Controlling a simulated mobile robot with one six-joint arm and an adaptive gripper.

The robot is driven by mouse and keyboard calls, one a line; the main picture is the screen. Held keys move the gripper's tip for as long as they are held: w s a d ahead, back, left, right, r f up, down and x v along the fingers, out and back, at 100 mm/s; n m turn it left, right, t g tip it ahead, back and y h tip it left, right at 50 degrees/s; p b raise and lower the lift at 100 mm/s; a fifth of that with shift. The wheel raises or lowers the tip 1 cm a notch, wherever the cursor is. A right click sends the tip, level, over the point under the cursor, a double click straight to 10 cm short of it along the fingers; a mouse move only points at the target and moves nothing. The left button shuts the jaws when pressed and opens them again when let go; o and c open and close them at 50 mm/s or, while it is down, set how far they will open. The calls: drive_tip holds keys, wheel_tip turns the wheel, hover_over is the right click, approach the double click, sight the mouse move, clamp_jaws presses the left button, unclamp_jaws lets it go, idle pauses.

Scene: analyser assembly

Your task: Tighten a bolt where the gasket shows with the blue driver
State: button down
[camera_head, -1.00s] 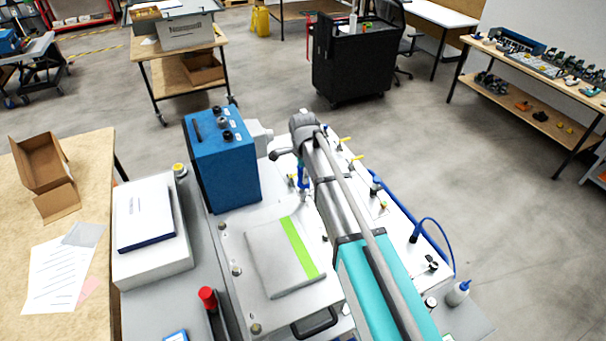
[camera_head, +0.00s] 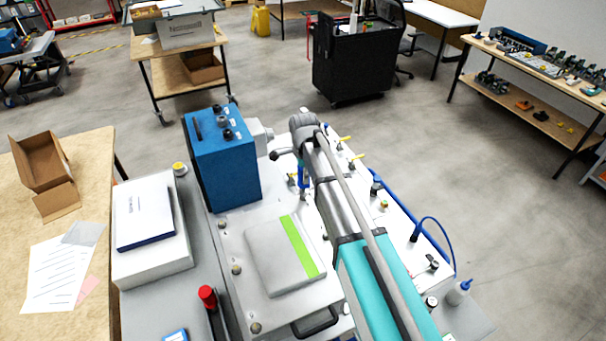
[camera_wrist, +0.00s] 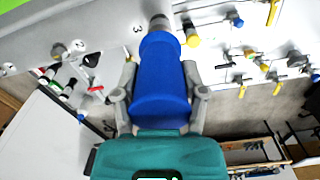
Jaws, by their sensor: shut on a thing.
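My gripper (camera_wrist: 160,95) is shut around the blue driver (camera_wrist: 160,75), one grey finger on each side of the handle. The driver's grey end (camera_wrist: 160,22) points to the top of the wrist view, at the white panel (camera_wrist: 110,20), near a printed "3". What lies under the driver's end is hidden, so I cannot tell whether it sits on a bolt. No gasket can be made out. In the head view a little of the blue driver (camera_head: 303,175) shows upright over the white deck, left of my arm.
A blue box (camera_head: 222,165) with black knobs stands left of my arm. A grey plate with a green stripe (camera_head: 300,245) lies in front of it. Yellow-handled valves (camera_wrist: 190,33) and other fittings stand close by on the panel. A red-capped part (camera_head: 207,298) stands at the front left.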

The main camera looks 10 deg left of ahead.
drive_tip(key=shift+f+b, duration=0.6)
drive_tip(key=shift+f, duration=0.05)
idle(0.5)
drive_tip(key=c, duration=0.7)
unclamp_jaws()
clamp_jaws()
drive_tip(key=shift+m, duration=0.4)
drive_tip(key=m, duration=0.5)
drive_tip(key=shift+m, duration=3.2)
